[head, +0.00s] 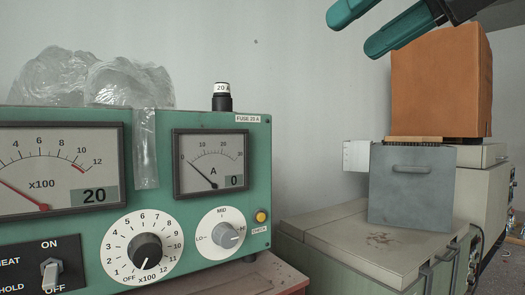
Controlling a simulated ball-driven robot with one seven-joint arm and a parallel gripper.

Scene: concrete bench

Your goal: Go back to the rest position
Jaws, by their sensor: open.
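My gripper (367,27) shows at the top right of the head view. Its two teal fingers are apart with nothing between them, pointing to the left. It is up in the air, in front of an orange-brown box (441,80), overlapping the box's upper left in the picture. I cannot tell the distance between them. A green instrument panel (263,150) fills the left of the view, with no contact with my gripper.
The panel carries a large dial gauge (45,160), an ammeter (211,160), round knobs (147,249) and a toggle switch (50,272). Crumpled clear plastic (130,85) and a fuse cap (222,97) are on top. A grey box (411,195) stands on a pale cabinet (350,235) at the right.

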